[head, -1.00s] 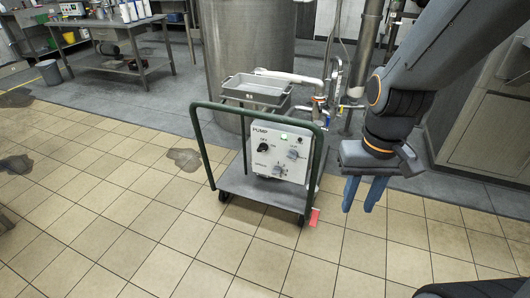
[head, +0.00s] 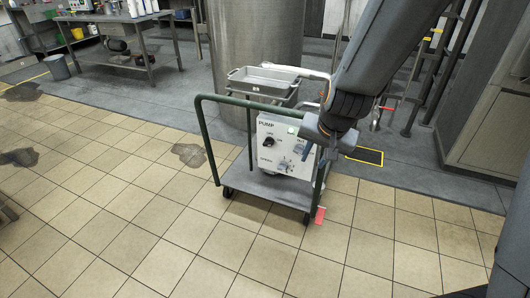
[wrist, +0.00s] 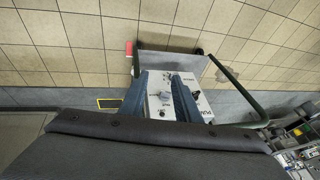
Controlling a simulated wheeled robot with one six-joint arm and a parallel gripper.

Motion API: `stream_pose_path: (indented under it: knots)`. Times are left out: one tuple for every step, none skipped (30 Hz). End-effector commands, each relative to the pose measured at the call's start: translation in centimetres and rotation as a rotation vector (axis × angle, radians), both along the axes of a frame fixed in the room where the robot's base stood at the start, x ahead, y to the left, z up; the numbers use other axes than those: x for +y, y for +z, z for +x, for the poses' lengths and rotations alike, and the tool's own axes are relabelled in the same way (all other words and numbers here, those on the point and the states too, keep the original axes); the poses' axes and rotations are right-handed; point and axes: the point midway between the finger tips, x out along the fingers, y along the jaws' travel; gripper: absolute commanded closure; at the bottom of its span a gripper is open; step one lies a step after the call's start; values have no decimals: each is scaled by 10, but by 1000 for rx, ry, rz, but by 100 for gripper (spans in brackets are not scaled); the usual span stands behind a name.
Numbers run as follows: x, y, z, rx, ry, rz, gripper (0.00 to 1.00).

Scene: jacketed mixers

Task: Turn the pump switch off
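The white pump panel (head: 268,143), marked PUMP, is mounted on a green-framed cart.
The cart's green handle (head: 203,135) arches around the panel, close to my gripper. A grey tray (head: 262,88) and a large steel tank (head: 255,40) stand behind. The tiled floor in front is clear.

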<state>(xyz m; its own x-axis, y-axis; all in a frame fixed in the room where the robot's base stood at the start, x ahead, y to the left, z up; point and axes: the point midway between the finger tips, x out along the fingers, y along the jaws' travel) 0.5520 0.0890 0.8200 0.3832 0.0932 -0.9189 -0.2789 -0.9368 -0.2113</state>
Motion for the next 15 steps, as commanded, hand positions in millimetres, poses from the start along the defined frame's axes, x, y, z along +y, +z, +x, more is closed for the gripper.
stream_pose_path:
  knots:
    - [18, -20, 29, -53, -50, 27, 70]
    - [27, -26, 46, -93, -87, 45, 70]
    - [40, -35, 67, -144, -134, 73, 70]
    - [49, -41, 83, -183, -172, 93, 70]
    - [57, -47, 97, -222, -210, 112, 70]
    - [68, -56, 116, -272, -261, 137, 70]
    - [75, -63, 128, -310, -299, 157, 70]
    - [83, -69, 140, -348, -337, 177, 70]
    - [93, -78, 155, -400, -385, 201, 70]
    - [99, -85, 165, -438, -422, 221, 70]
    - [106, -91, 174, -477, -459, 240, 70]
    - [114, -100, 185, -530, -505, 265, 70]
    - [120, -106, 192, -570, -539, 284, 70]
    - [126, -113, 198, -611, -572, 301, 70]
    - [133, -121, 204, -664, -615, 327, 70]
